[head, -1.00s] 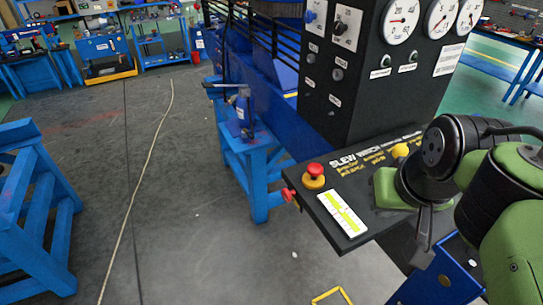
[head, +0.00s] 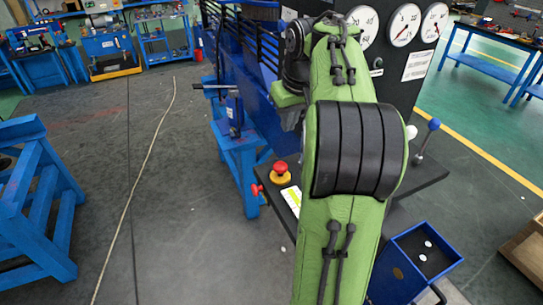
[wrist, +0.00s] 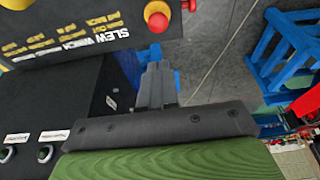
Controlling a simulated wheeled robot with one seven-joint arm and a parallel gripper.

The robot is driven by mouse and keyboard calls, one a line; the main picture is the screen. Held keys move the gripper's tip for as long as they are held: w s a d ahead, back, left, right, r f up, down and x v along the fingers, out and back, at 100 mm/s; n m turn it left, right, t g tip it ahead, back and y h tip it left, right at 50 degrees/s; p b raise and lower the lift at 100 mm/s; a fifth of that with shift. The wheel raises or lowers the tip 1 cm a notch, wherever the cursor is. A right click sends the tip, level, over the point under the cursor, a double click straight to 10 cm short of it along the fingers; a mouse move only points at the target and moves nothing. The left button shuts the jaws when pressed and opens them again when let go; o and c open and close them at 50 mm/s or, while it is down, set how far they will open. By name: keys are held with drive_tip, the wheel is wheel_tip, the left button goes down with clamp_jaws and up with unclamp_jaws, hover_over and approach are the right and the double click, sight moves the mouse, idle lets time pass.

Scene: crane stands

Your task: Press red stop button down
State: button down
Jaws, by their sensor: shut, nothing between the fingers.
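The red stop button (head: 280,168) is a red mushroom head on a yellow base, at the left end of the black console top. It also shows in the wrist view (wrist: 158,22), upper middle, uncovered and beyond my fingertips. My gripper (wrist: 156,68) shows dark grey fingers that are closed together and empty. In the wrist view there is a gap between the fingertips and the button; the fingers do not touch it. In the head view my green arm rises in front of the console and the fingers are not clearly visible.
A second red knob (head: 257,190) sticks out from the console's side edge. A label (head: 291,199) lies beside the button. A blue-knobbed lever (head: 427,138) stands to the right. The gauge panel (head: 392,70) rises behind. A blue stand with a jack (head: 235,120) is at the left.

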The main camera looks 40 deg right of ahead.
sight(280, 164)
drive_tip(key=b+x, duration=0.1)
drive_tip(key=x, duration=0.7)
drive_tip(key=s+b+x, duration=0.1)
drive_tip(key=x, duration=0.4)
drive_tip(key=shift+a+f+b, duration=0.15)
drive_tip(key=shift+b, duration=0.2)
drive_tip(key=shift+f, duration=0.5)
drive_tip(key=shift+f, duration=0.1)
